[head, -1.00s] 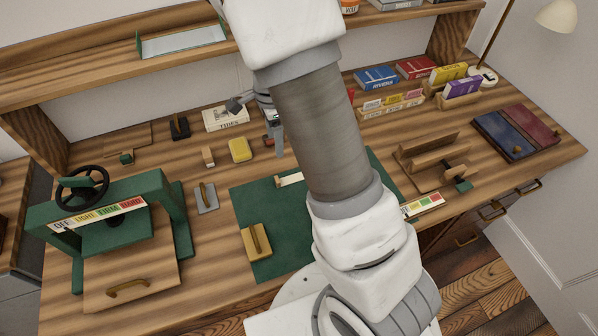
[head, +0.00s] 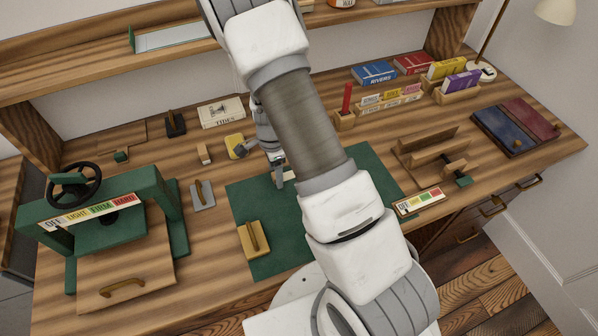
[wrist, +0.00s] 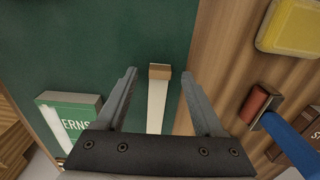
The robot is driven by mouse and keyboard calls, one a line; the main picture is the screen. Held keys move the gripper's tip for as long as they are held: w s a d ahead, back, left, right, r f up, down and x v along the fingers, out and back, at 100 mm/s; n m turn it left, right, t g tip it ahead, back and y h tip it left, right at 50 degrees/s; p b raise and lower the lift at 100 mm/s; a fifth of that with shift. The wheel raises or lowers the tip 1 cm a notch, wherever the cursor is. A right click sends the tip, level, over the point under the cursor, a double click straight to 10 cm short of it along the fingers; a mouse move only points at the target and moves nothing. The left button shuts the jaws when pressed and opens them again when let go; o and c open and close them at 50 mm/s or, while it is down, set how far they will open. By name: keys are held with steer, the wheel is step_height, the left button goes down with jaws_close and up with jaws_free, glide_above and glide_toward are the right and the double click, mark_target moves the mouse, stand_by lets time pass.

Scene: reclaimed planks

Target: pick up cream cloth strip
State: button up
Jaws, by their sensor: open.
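The cream cloth strip (wrist: 157,108) lies on the green mat (wrist: 90,45), with a small tan piece (wrist: 160,71) at its far end. In the wrist view, my gripper (wrist: 159,76) is open, with one finger to each side of the strip and nothing held. The near part of the strip is hidden behind the gripper body. In the head view, my gripper (head: 277,163) is over the back of the mat, and only a short pale piece of the strip (head: 290,176) shows beside it. I cannot tell the exact height of the fingers above the mat.
A green book (wrist: 70,115) lies left of the strip. A yellow block (wrist: 290,28) and a red-headed tool with a blue handle (wrist: 290,138) are at the right. A tan block with a handle (head: 254,240) sits on the mat's front left. A green press (head: 105,215) stands at far left.

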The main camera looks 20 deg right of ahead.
steer(key=shift+f, duration=0.4)
jaws_close()
steer(key=shift+r, duration=0.15)
